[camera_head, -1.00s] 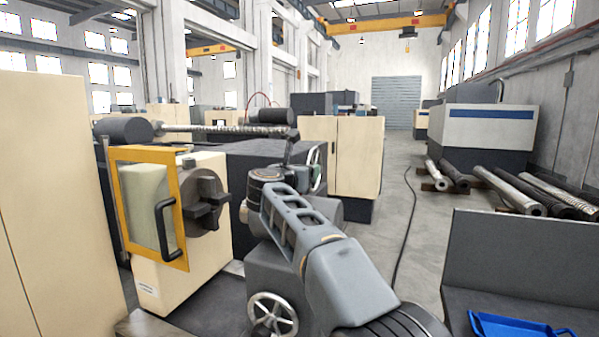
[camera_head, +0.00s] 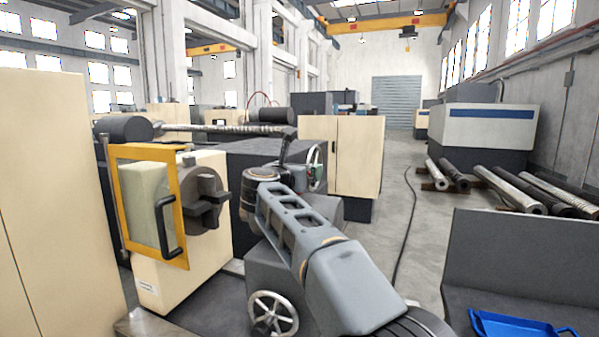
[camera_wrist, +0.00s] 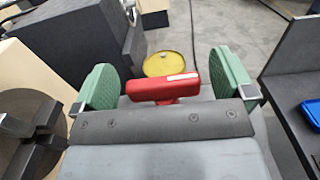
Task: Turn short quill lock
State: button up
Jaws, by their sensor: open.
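My gripper (camera_wrist: 165,82) is open, with one green-padded finger on each side of the lever. A gap shows between the lever and each pad. The lever's foot is partly hidden by the dark bolted edge below it. In the head view my wrist is beside the lathe, and the gripper is mostly hidden behind my arm; the lever cannot be made out there.
The lathe chuck (camera_head: 209,200) and its yellow-framed guard (camera_head: 150,252) stand left of my arm. A spoked handwheel (camera_head: 273,313) is below the arm. A blue tray (camera_head: 512,326) lies at the right. A yellow round-topped object (camera_wrist: 171,64) stands beyond the lever.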

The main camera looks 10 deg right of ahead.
jog(key=b+v, duration=0.2)
jog(key=v, duration=1)
jog(key=shift+s+a, duration=0.1)
